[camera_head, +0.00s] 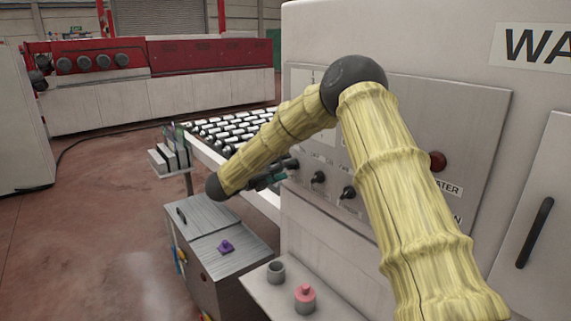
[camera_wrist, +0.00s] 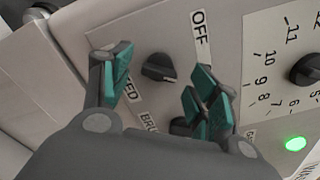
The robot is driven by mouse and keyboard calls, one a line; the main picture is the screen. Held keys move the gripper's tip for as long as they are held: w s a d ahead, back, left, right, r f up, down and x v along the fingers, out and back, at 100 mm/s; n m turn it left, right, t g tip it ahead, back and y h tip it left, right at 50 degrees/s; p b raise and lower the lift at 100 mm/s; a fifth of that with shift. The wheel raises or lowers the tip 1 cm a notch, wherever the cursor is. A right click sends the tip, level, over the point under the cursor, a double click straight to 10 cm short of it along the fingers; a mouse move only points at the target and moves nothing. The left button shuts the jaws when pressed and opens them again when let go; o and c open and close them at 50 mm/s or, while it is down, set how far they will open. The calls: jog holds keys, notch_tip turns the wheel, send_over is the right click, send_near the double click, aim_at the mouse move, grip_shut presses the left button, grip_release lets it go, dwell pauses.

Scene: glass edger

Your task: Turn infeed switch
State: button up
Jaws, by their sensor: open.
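In the wrist view a black rotary switch (camera_wrist: 158,68) sits on the grey panel, its pointer turned toward the lower right. A label ending in "ED" (camera_wrist: 131,91) is below it, partly hidden by the left finger. An "OFF" label (camera_wrist: 198,27) is up and to the right. My gripper (camera_wrist: 163,76) is open, its teal-padded fingers on either side of the switch with visible gaps. In the head view my gripper (camera_head: 267,180) is at the panel's left end, and my arm hides part of the panel.
A second knob (camera_wrist: 180,127) labelled "BRU..." is partly behind the right finger. A numbered dial (camera_wrist: 306,70) and a lit green lamp (camera_wrist: 295,143) are to the right. In the head view, more knobs (camera_head: 318,178), a roller conveyor (camera_head: 228,128) and a grey cabinet (camera_head: 215,235) are nearby.

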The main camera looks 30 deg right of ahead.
jog(key=shift+d, duration=0.65)
jog(key=shift+c, duration=0.3)
jog(key=c, duration=0.9)
jog(key=shift+c, duration=0.2)
jog(key=shift+n, duration=0.3)
jog(key=shift+f+n+b, duration=0.15)
jog(key=shift+n+b, duration=0.1)
jog(key=shift+n, duration=3.1)
jog(key=shift+f+n+b, duration=0.15)
jog(key=shift+n+b, duration=0.05)
jog(key=shift+n, duration=3.15)
